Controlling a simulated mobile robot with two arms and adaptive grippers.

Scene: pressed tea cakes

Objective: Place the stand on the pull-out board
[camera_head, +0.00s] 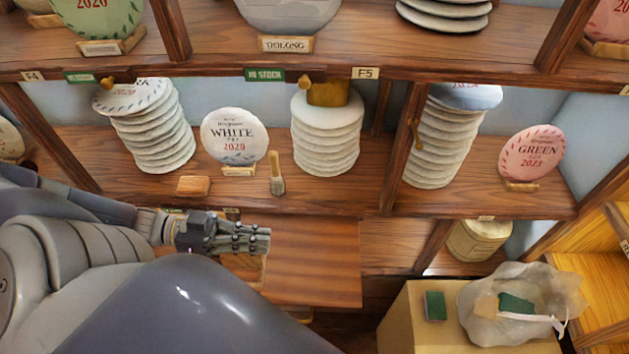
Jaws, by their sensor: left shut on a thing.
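The pull-out board (315,262) is a flat brown wooden board that juts out below the middle shelf. My left gripper (264,242) is over the left part of this board, its fingers pointing right. It is shut on a small light-wood piece, which looks like the stand (262,268); only a thin part of it shows below the fingers. The gripper hides the rest, and I cannot tell whether the stand touches the board. My right gripper is not in view.
The shelf above holds stacks of white cakes (327,140), a white tea cake (234,136), a brush (277,180) and a small brown block (193,186). A box (400,320) with a plastic bag (480,320) stands at the lower right. The board's right part is clear.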

